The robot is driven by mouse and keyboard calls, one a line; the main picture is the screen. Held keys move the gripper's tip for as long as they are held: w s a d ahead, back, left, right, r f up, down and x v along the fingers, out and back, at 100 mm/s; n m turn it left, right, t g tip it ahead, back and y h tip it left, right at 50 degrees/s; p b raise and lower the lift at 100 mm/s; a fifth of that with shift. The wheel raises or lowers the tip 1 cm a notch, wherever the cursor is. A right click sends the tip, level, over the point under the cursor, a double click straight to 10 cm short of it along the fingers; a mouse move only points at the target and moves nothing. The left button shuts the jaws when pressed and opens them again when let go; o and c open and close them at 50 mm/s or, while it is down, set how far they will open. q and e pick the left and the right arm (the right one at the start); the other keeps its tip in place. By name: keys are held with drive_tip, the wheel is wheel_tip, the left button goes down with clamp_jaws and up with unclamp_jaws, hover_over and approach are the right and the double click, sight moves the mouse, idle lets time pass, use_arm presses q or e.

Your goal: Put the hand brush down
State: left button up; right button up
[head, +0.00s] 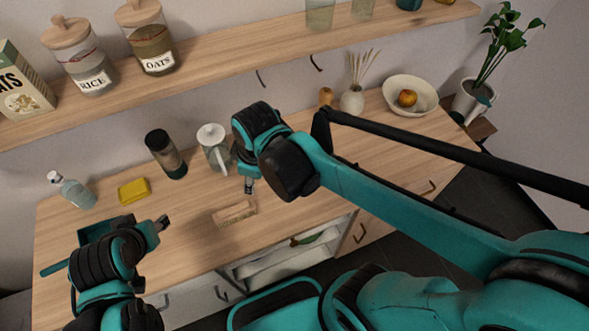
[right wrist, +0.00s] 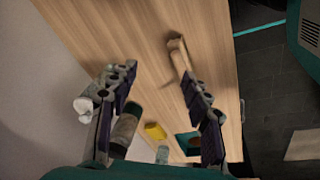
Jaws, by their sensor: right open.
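The hand brush (head: 234,214), a pale wooden block, lies on the wooden counter (head: 190,236) near its front edge. In the right wrist view the brush (right wrist: 179,57) lies just beyond the right finger's tip. My right gripper (head: 248,186) is above the counter just behind the brush. In the right wrist view it (right wrist: 160,82) is open, with nothing between its fingers. Whether a finger touches the brush is unclear. My left gripper (head: 161,228) is over the counter's left part, left of the brush; its jaw opening cannot be made out.
A teal dustpan-like piece (head: 93,232) sits partly behind my left arm. A yellow sponge (head: 134,190), spray bottle (head: 73,190), dark canister (head: 166,155) and glass jug (head: 213,150) stand along the back. A shelf (head: 225,55) overhangs. The counter around the brush is clear.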

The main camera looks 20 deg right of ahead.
drive_tip(key=s+d+r+m+t, duration=0.1)
drive_tip(key=s+d+m+t, duration=0.3)
drive_tip(key=d+m, duration=0.6)
drive_tip(key=shift+r+m+h, duration=0.4)
drive_tip(key=shift+m, duration=0.1)
wheel_tip(320, 180, down, 2)
drive_tip(key=shift+f+b, duration=0.25)
drive_tip(key=shift+b, duration=1)
